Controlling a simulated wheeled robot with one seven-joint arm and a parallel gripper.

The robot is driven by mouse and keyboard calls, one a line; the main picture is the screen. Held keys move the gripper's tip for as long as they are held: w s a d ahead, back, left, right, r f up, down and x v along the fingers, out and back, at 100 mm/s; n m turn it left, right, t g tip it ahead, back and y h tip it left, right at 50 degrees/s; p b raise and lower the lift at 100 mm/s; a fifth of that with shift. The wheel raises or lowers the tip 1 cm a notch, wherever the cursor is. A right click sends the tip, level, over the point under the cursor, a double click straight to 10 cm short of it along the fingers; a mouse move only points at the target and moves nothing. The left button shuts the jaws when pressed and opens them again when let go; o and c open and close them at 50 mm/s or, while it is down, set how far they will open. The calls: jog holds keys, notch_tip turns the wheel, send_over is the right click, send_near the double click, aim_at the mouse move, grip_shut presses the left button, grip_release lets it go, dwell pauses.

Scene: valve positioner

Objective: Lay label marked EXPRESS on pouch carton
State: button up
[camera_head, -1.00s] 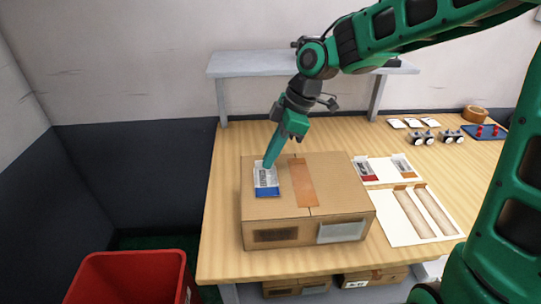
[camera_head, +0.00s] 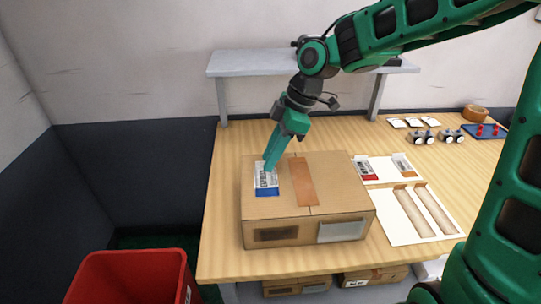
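The pouch carton (camera_head: 275,205) is a closed brown box on the wooden table, with a brown tape strip on top and a clear pouch (camera_head: 341,232) on its front face. The EXPRESS label (camera_head: 266,189), white with a blue band, is on the left part of the carton's top. It looks flat there. My gripper (camera_head: 269,167) points down at the label's far edge, its green fingers close together. I cannot tell whether they touch or grip the label.
A white sheet with a red label (camera_head: 368,177) and an orange label (camera_head: 403,162) lies right of the carton. Nearer is a white tray (camera_head: 395,226) with two brown strips. Metal parts, a tape roll (camera_head: 475,114) and a blue mat are at the back right. A red bin (camera_head: 130,275) stands at front left.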

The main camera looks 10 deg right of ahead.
jog(key=v, duration=1)
jog(key=s+d+f+m+h, duration=0.1)
jog(key=s+d+m, duration=0.25)
jog(key=d, duration=0.25)
jog(key=s+d+f+m+t+h, duration=0.1)
jog(key=s+d+f+m, duration=0.1)
jog(key=d+m, duration=0.4)
jog(key=s+d+f+m+h, duration=0.1)
jog(key=s+d+m, duration=0.2)
jog(key=d, duration=0.4)
jog(key=s+d+f+m, duration=0.3)
jog(key=s+d+m, duration=0.2)
jog(key=s, duration=0.3)
jog(key=s+d+f+m+g+h, duration=0.1)
jog(key=s+d+f+m, duration=0.1)
jog(key=s+d+m, duration=0.3)
jog(key=s+m, duration=0.1)
jog(key=s, duration=0.3)
jog(key=shift+d+f, duration=0.4)
jog(key=shift+w+m, duration=0.1)
jog(key=shift+m, duration=0.15)
